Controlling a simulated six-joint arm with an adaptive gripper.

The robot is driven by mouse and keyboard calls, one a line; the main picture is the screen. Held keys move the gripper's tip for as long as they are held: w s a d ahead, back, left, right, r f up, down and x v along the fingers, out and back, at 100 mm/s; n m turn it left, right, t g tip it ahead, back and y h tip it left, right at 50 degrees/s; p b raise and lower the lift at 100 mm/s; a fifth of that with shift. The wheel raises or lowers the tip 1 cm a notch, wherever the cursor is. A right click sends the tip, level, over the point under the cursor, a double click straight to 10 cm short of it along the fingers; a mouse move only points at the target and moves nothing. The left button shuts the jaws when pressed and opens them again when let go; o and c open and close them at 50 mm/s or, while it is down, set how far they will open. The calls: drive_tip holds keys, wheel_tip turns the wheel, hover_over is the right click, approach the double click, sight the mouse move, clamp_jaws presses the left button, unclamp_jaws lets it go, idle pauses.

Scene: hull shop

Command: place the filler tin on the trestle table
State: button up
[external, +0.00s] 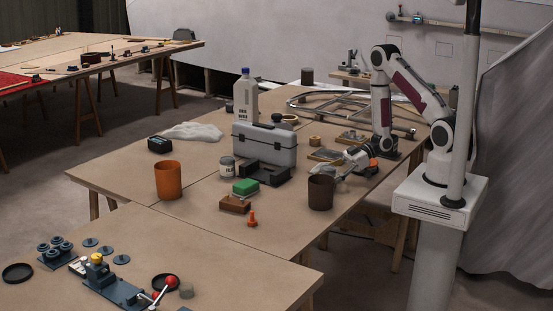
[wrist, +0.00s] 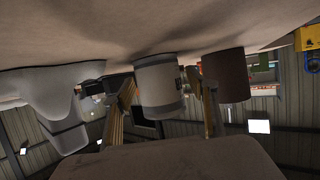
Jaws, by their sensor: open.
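In the wrist view, which hangs upside down, a pale grey tin (wrist: 160,88) with a darker band, which looks like the filler tin, stands between the two fingers of my gripper (wrist: 168,108). The fingers are apart; I cannot tell whether either touches it. In the external view my gripper (external: 346,166) is low over the right side of the wooden trestle table (external: 290,222), just behind a dark brown cup (external: 321,192). I cannot make out a tin clearly there. The cup also shows beside the tin in the wrist view (wrist: 227,76).
A grey toolbox (external: 265,145), a white jar (external: 227,167), a green-topped block (external: 245,187) and an orange cup (external: 168,180) stand left of my gripper. A small orange cone (external: 252,219) stands in front.

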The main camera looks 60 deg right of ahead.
drive_tip(key=shift+r, duration=0.15)
drive_tip(key=shift+v, duration=6)
drive_tip(key=shift+w, duration=0.1)
